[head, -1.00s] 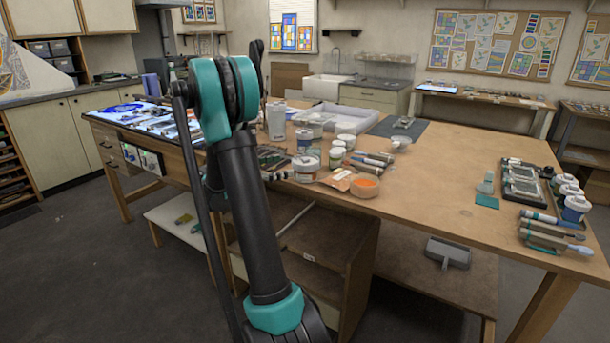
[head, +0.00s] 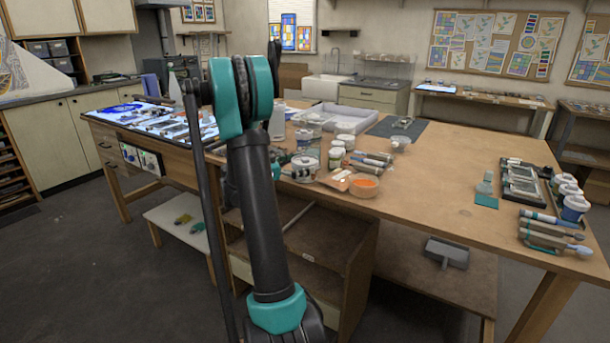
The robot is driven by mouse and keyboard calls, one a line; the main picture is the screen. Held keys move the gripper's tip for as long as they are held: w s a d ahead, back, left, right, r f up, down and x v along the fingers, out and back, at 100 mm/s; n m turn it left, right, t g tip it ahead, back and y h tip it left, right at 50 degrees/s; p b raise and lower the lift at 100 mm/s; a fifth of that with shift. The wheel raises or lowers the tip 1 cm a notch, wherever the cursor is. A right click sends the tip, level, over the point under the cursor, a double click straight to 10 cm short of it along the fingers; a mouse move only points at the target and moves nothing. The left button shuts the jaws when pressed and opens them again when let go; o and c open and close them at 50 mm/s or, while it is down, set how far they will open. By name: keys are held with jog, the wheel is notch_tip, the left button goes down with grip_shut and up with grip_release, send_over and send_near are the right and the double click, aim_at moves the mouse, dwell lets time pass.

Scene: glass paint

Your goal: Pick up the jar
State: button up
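Several jars stand in a group on the wooden worktable, and I cannot tell which one is the task's jar. A wide jar (head: 305,167) stands nearest my arm, with a smaller lidded jar (head: 304,138) behind it. White-lidded jars (head: 336,158) stand just to the right, and another pale-lidded jar (head: 346,141) is behind them. My arm, black with teal joints, rises left of this group. My gripper cannot be made out; the arm links hide that area. No jar is visibly lifted.
An orange-filled bowl (head: 364,185) and tubes (head: 372,160) lie beside the jars. A white tray (head: 357,120) is behind them. The table's middle right (head: 450,180) is clear.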

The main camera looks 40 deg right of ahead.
jog(key=c, duration=1.2)
jog(key=shift+r, duration=0.1)
jog(key=shift+c, duration=0.2)
notch_tip(320, 180, up, 20)
